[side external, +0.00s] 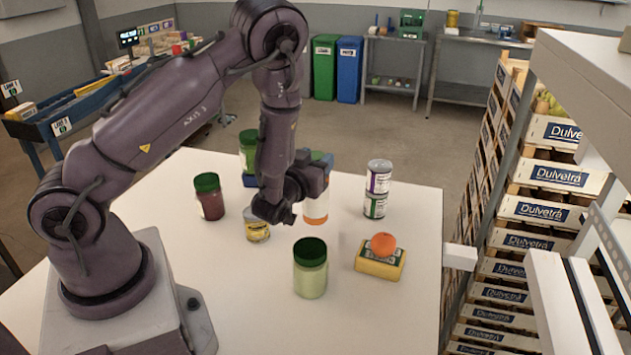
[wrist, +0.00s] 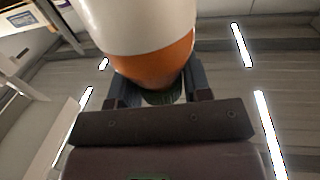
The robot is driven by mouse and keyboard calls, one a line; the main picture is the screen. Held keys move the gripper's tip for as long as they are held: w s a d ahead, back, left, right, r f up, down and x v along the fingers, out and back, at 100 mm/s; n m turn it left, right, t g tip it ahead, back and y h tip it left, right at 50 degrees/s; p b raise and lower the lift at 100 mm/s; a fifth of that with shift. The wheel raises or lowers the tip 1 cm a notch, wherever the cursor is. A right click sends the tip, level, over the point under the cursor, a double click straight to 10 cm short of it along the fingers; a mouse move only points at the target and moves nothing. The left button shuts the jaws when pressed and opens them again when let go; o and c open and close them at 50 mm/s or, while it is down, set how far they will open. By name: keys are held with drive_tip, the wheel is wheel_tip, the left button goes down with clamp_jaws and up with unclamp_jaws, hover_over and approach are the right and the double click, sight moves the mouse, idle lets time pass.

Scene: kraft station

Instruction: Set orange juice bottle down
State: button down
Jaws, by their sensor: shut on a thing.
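The orange juice bottle (side external: 316,208) is orange with a white band. My gripper (side external: 304,187) is shut on it near the middle of the white table (side external: 400,310). In the wrist view the bottle (wrist: 150,50) fills the top centre, with its dark green cap end between the two fingers (wrist: 160,88). In the side external view my gripper and wrist hide part of the bottle. I cannot tell whether its base touches the table.
A yellow can (side external: 257,226) and a red jar (side external: 209,197) stand left of the bottle. A pale green jar (side external: 310,270) stands in front. Two stacked cans (side external: 377,190) stand to the right. An orange (side external: 383,245) sits on a yellow box (side external: 380,264). The right front table is clear.

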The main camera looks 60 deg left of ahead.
drive_tip(key=shift+f, duration=1.7)
drive_tip(key=shift+f, duration=0.15)
drive_tip(key=c, duration=0.6)
unclamp_jaws()
drive_tip(key=shift+o, duration=0.2)
